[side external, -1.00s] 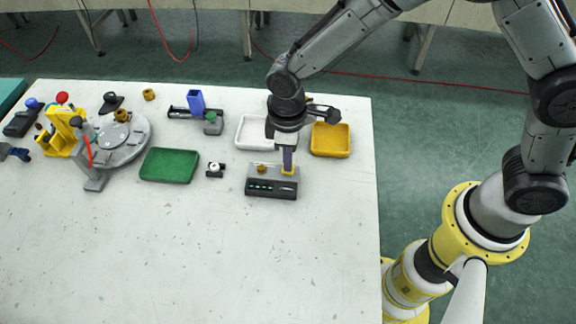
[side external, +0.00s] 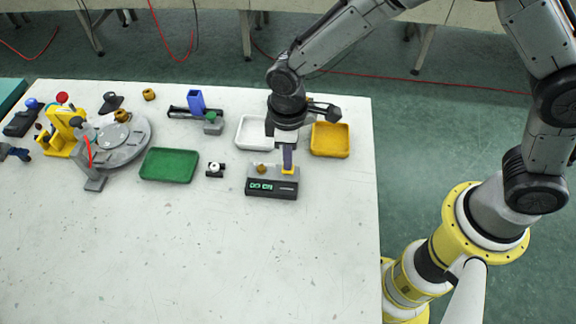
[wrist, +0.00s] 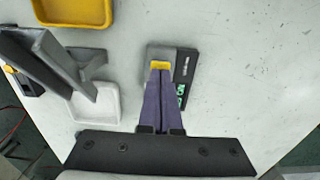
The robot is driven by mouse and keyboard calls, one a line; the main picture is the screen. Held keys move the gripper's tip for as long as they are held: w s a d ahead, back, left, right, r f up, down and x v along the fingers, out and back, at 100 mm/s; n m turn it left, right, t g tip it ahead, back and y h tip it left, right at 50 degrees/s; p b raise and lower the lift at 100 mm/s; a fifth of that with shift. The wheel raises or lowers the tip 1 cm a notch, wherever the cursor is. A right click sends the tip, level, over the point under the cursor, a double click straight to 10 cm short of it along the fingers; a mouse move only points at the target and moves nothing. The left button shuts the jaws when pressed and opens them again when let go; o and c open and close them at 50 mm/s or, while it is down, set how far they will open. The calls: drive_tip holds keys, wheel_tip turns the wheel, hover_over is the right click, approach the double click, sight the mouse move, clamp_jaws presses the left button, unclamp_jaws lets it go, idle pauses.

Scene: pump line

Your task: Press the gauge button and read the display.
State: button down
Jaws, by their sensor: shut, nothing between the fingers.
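The gauge (side external: 272,188) is a grey block with a black front, on the table below my gripper. A brass-coloured part (side external: 262,169) sits on top at its left. The display (side external: 261,186) shows lit green characters that look like "GO ON", too small to read surely. My gripper (side external: 288,168) is shut and empty, pointing down with its tips at the yellow button (side external: 289,171) on the gauge's right side. In the wrist view, the closed fingers (wrist: 160,70) meet the yellow; contact and button depth are hidden. The display (wrist: 181,91) is partly covered there.
A white tray (side external: 242,145) and a yellow tray (side external: 331,154) lie behind the gauge. A green tray (side external: 169,180) and a small dial device (side external: 215,169) lie to its left. A round grey turntable (side external: 137,146) stands further left. The table front is clear.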

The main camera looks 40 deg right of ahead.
drive_tip(key=shift+r, duration=2.6)
drive_tip(key=s+d+r+m+t+y, duration=0.1)
drive_tip(key=s+d+r+m+t, duration=0.1)
drive_tip(key=d+r, duration=0.65)
drive_tip(key=s+d+r+m+t, duration=0.2)
drive_tip(key=d+r, duration=0.5)
drive_tip(key=r, duration=0.3)
drive_tip(key=s+d+f+m, duration=0.1)
drive_tip(key=s+d+m, duration=0.1)
drive_tip(key=s, duration=0.5)
drive_tip(key=s+d+f+m+t+h, duration=0.1)
drive_tip(key=s+d+m, duration=0.2)
drive_tip(key=s, duration=0.5)
drive_tip(key=shift+s+d+f+t, duration=0.15)
drive_tip(key=shift+d+f+t, duration=0.15)
drive_tip(key=shift+d, duration=0.25)
